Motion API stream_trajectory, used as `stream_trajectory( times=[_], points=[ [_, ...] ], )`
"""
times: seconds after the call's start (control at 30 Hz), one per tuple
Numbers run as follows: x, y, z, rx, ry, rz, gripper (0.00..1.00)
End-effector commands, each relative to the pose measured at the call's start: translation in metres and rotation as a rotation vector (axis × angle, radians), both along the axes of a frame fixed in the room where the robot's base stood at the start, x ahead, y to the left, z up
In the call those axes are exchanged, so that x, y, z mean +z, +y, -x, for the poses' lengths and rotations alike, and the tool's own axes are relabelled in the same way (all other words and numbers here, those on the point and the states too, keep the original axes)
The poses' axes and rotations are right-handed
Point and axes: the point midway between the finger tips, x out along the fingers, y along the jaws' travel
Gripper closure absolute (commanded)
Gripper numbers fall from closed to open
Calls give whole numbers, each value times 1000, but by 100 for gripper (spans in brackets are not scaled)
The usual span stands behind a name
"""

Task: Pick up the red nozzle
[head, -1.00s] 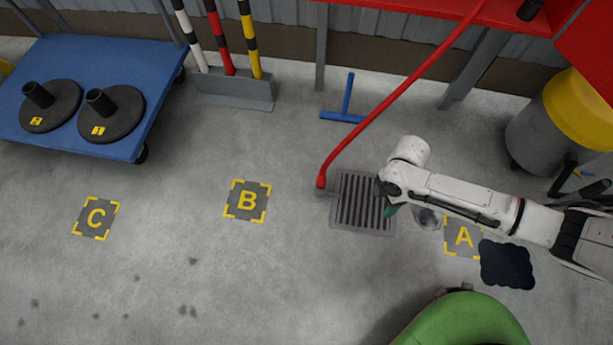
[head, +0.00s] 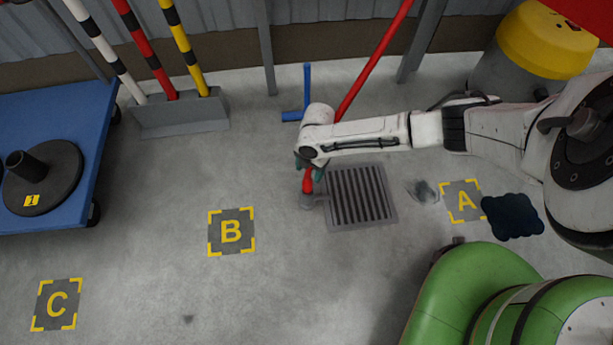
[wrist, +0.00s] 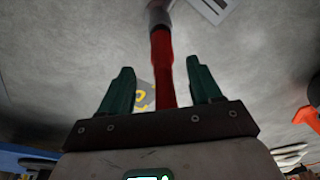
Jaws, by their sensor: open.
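The red nozzle (head: 308,181) shows in the head view just below my wrist, with a grey tip near the floor at the left of the drain grate. A red hose or pole (head: 372,65) runs up from behind my arm. In the wrist view the red nozzle (wrist: 162,66) lies between my two teal fingers, its grey end toward the top. My gripper (wrist: 160,68) is open, with visible gaps on both sides of the red shaft. In the head view my gripper (head: 309,168) is partly hidden by my wrist, above the nozzle. How deep the nozzle sits between the fingers is unclear.
A drain grate (head: 360,197) lies right of the nozzle. Floor marks B (head: 231,246), C (head: 57,305) and A (head: 463,215) lie around. A blue squeegee (head: 307,85) is behind. A blue cart (head: 85,150) stands left, a yellow-topped bin (head: 545,42) at back right.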

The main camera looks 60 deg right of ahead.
Motion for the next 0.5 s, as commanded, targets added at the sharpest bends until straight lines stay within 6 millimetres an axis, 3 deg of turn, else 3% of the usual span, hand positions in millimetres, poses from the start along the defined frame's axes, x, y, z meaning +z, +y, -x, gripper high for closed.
stream_trajectory(
  times=[0.4,0.5],
  points=[
    [-48,11,0,0,0,1,36],
    [-52,11,0,-1,-1,1,36]
  ],
)
